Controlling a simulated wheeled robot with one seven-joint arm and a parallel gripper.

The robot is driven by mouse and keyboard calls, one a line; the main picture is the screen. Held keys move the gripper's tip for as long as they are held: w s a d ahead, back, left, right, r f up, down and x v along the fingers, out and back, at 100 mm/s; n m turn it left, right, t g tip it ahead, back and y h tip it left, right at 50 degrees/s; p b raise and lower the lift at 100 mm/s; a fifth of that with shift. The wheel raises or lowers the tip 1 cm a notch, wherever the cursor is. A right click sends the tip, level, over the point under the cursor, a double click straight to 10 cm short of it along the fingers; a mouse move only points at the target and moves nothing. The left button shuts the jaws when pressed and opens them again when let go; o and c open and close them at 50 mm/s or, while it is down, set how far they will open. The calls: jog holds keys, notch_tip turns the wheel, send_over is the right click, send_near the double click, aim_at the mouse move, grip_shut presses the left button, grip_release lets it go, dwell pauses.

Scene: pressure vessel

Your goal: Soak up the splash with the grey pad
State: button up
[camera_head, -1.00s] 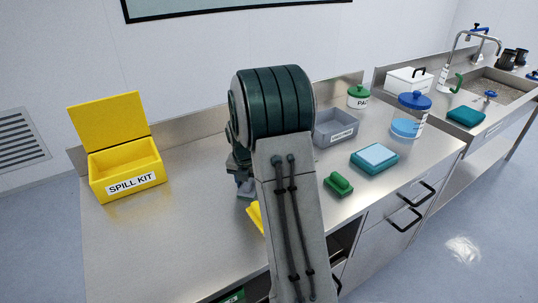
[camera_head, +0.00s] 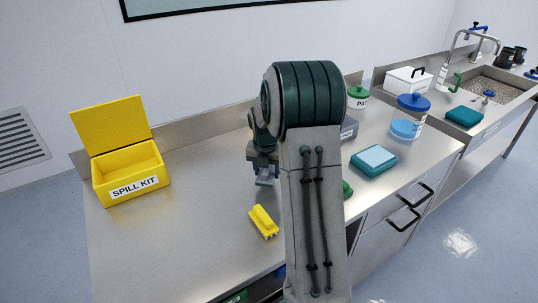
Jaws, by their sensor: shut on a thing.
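My gripper (camera_head: 263,172) hangs over the middle of the steel counter, left of my raised arm, partly hidden by my own wrist. It is shut on a small grey pad (camera_head: 264,181), which shows at its tips close to the counter. I cannot tell whether the pad touches the surface. I cannot make out a splash on the visible steel; the area behind my arm is hidden.
A yellow tool (camera_head: 263,222) lies in front of my gripper. The open yellow spill kit (camera_head: 130,178) stands left. Right of my arm are a partly hidden grey tray (camera_head: 349,129), a green-handled thing (camera_head: 347,189), a teal block (camera_head: 375,161) and a blue-lidded jar (camera_head: 411,118).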

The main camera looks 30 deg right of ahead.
jog(key=shift+r+p, duration=1.4)
jog(key=shift+r, duration=0.8)
